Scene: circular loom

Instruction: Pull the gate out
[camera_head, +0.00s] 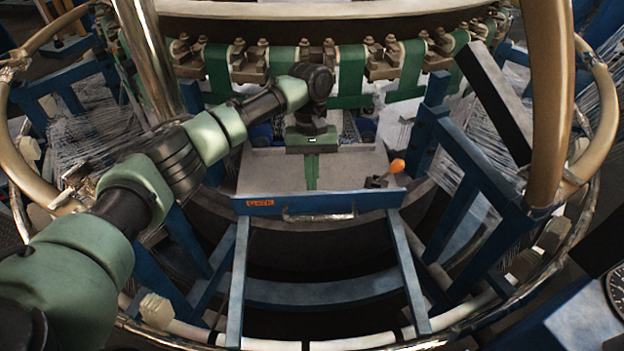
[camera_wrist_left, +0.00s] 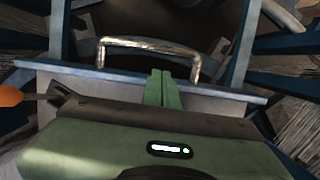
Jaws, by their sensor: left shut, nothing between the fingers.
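The gate (camera_head: 355,172) is a grey plate with a blue front edge and an orange label (camera_head: 260,203). It lies between two blue rails in the middle of the head view. Its metal bar handle (camera_head: 318,217) is on the front edge and also shows in the left wrist view (camera_wrist_left: 148,44). My left gripper (camera_head: 312,186) is over the plate, behind the handle and apart from it. Its green fingers (camera_wrist_left: 161,76) are shut and empty, pointing toward the front edge. My right gripper is not in view.
A lever with an orange knob (camera_head: 397,166) stands on the right of the gate plate. Blue frame beams (camera_head: 462,215) and tan curved tubes (camera_head: 549,100) flank the gate. The space in front, between the rails (camera_head: 410,270), looks open.

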